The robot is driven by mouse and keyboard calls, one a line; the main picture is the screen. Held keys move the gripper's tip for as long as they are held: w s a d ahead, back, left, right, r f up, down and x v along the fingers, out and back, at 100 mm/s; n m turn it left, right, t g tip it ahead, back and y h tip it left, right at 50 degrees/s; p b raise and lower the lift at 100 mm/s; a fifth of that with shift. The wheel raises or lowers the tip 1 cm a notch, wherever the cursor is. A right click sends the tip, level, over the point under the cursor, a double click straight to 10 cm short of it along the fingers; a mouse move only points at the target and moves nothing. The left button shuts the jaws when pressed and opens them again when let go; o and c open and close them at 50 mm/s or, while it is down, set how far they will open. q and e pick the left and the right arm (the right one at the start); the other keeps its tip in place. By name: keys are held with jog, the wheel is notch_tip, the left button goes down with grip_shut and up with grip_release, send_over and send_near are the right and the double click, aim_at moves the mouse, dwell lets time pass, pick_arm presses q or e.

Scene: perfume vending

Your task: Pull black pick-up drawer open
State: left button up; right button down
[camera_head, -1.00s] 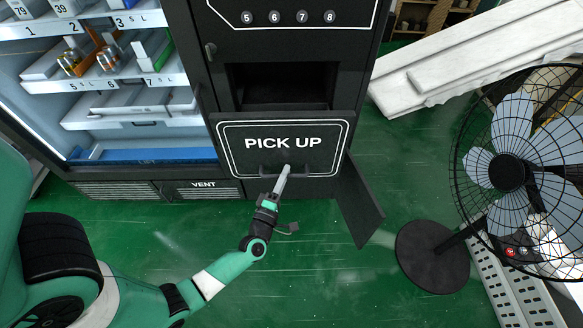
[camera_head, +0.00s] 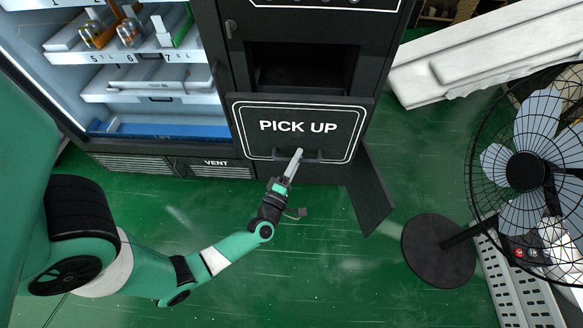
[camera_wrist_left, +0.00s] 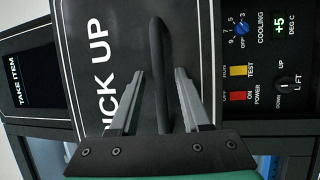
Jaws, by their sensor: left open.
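The black pick-up drawer (camera_head: 345,135) has white "PICK UP" lettering and a white outline. It sits low on the vending machine, below a dark open recess (camera_head: 300,68). A dark bar handle (camera_head: 318,157) is on its lower front. My left gripper (camera_head: 298,154) reaches the handle. In the left wrist view, the open fingers of the left gripper (camera_wrist_left: 160,78) lie on either side of the handle (camera_wrist_left: 157,35), with gaps between. The drawer front (camera_wrist_left: 85,25) fills the middle of that view. I cannot tell how far out the drawer stands. My right gripper is not in view.
A black flap (camera_head: 370,195) stands out at the drawer's right. A caged fan (camera_head: 525,170) on a round base (camera_head: 438,252) stands further right. Glass-fronted shelves with perfume bottles (camera_head: 130,32) are at the left. Green floor (camera_head: 330,255) is clear in front.

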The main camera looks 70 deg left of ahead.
pick_arm(q)
jog(key=p+v, duration=0.2)
jog(key=v, duration=0.9)
jog(key=shift+d, duration=0.1)
